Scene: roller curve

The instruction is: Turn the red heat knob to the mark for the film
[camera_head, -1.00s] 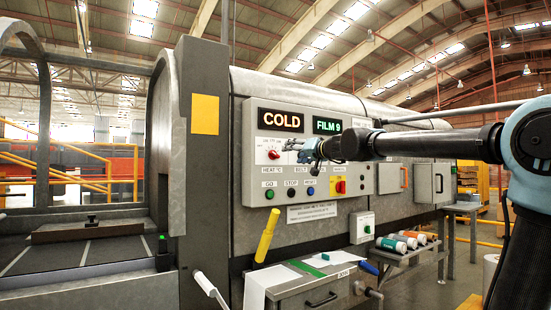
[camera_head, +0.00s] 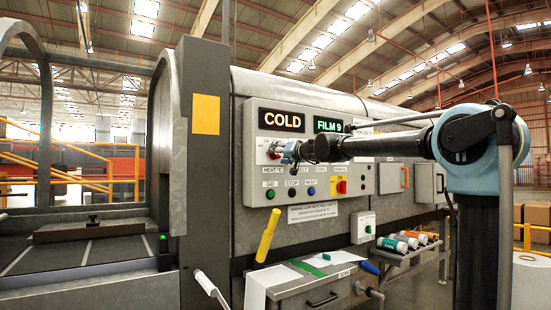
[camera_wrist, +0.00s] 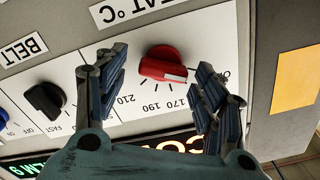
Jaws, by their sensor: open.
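The red heat knob (camera_wrist: 164,66) sits on a white dial plate in the wrist view, with a pale pointer mark on it. Numbers 170, 190 and 210 show around it. My gripper (camera_wrist: 160,80) is open, with one finger on each side of the knob and a visible gap to it. In the head view my gripper (camera_head: 282,150) is at the panel's heat dial, and the red knob (camera_head: 273,155) shows just beside its fingers. The green display (camera_head: 328,125) reads FILM 9 and the orange display (camera_head: 281,121) reads COLD.
A black belt knob (camera_wrist: 45,101) is beside the heat dial. Below the dials are the green (camera_head: 271,194), black (camera_head: 291,193) and blue (camera_head: 311,191) buttons and a red switch (camera_head: 341,187). A yellow handle (camera_head: 266,235) rises in front of the panel.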

